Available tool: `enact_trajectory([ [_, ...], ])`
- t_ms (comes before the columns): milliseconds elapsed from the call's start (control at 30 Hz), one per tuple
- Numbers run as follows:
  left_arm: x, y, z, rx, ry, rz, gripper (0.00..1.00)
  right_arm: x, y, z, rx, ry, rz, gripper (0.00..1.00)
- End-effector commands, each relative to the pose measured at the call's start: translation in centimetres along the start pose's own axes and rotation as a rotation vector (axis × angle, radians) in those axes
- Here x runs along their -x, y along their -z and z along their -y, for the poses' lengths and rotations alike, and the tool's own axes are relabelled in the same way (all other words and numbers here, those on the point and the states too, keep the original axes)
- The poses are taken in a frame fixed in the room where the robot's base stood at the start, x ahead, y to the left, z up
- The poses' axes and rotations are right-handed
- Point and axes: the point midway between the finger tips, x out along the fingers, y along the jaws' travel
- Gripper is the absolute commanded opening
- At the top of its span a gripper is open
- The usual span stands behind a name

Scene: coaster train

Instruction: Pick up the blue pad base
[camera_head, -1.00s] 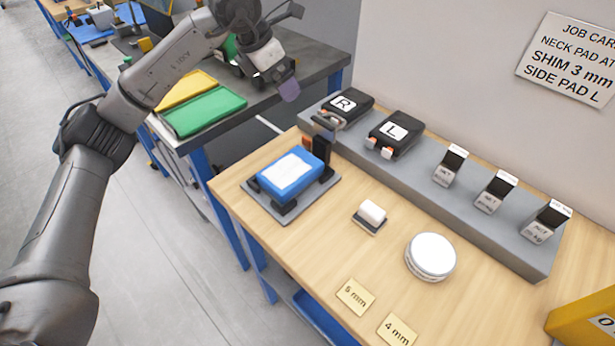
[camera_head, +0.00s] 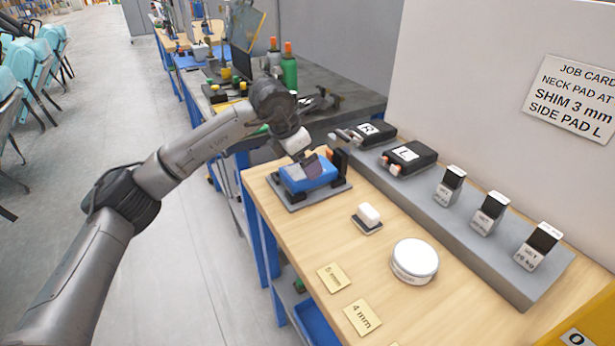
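The blue pad base (camera_head: 293,178) sits on a grey plate (camera_head: 288,200) at the far left corner of the wooden table. My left arm comes in from the left. My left gripper (camera_head: 311,166) is over the blue pad base and hides part of its top. I cannot tell whether its fingers touch the pad base, or whether they are open or shut. A dark upright block with an orange part (camera_head: 338,160) stands at the back edge of the plate. My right gripper is not in view.
A grey rail holds black side pads R (camera_head: 372,134) and L (camera_head: 410,157), plus several small labelled boxes. A white-topped block (camera_head: 368,215), a round white tin (camera_head: 414,262) and 5 mm (camera_head: 333,278) and 4 mm (camera_head: 362,317) cards lie on the table. The job card (camera_head: 572,97) hangs behind.

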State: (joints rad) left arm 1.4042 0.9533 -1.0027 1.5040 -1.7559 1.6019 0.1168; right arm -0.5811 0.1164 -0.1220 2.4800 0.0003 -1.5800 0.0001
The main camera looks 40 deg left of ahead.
Motion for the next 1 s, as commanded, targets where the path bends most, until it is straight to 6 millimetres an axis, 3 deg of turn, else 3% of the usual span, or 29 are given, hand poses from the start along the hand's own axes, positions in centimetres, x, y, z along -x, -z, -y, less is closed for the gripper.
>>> enact_trajectory([
  [233,-3.6,0.1,0.1,0.000,0.001,-0.002,1.00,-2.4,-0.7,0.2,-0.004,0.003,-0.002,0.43],
  [533,-4.1,0.0,0.0,0.000,0.000,0.000,1.00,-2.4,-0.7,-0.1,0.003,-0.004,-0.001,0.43],
  [1000,-4.1,0.0,0.0,0.000,0.000,-0.001,0.56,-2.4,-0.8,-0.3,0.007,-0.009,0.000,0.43],
])
